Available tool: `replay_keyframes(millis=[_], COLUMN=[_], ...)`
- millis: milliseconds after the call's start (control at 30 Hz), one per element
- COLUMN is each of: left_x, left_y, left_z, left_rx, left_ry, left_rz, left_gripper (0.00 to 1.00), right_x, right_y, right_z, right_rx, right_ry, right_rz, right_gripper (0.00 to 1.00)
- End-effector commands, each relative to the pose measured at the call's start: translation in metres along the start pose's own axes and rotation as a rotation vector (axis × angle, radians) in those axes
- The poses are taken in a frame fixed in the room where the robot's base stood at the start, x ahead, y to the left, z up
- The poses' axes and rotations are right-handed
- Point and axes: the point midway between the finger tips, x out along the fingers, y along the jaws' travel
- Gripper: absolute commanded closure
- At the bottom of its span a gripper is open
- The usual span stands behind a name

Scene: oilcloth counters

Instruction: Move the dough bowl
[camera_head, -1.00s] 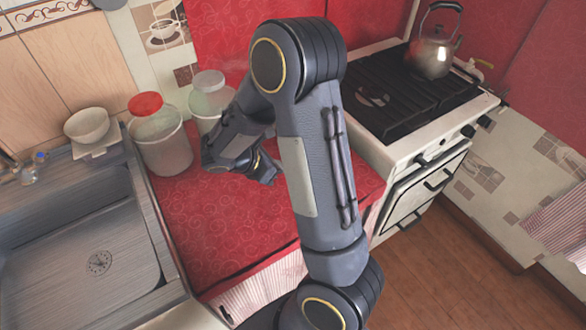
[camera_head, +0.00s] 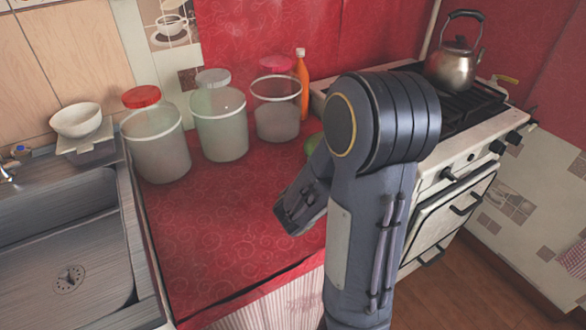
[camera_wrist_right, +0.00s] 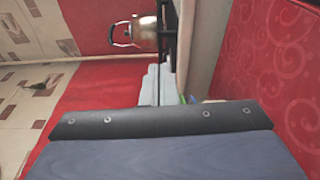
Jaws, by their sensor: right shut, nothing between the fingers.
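A white bowl (camera_head: 76,120) stands on a small white stand left of the jars, behind the sink. I cannot tell whether it is the dough bowl, and no dough shows in it. My right arm crosses the right half of the head view, over the red counter (camera_head: 220,230). Its fingertips cannot be made out there. In the right wrist view the pale fingers of my right gripper (camera_wrist_right: 156,85) are together and empty. A green thing (camera_head: 313,143) is mostly hidden behind my arm. My left gripper is not in view.
Three lidded jars, red-lidded (camera_head: 155,137), grey-lidded (camera_head: 220,118) and pink-lidded (camera_head: 276,103), line the counter's back, with an orange bottle (camera_head: 301,85) beside them. A kettle (camera_head: 455,66) stands on the stove at right. The sink (camera_head: 60,250) is at left. The counter's front is clear.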

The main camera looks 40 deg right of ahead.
Motion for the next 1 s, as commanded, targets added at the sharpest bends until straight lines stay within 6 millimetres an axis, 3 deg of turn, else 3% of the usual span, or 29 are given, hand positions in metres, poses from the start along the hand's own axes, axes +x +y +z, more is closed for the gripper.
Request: replay_keyframes(millis=[133, 267, 1000], left_x=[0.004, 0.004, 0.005], left_y=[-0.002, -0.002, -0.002], left_z=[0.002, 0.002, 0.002], left_rx=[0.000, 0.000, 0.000], left_ry=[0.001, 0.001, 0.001], left_rz=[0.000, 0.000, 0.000], left_gripper=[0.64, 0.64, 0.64], right_x=[0.001, -0.004, -0.044], right_y=[-0.001, 0.001, 0.007], right_z=[-0.003, -0.020, -0.176], right_rx=[0.050, 0.051, 0.049], right_ry=[0.009, 0.012, 0.009], right_rz=[0.019, 0.021, 0.018], right_gripper=[1.00, 1.00, 1.00])
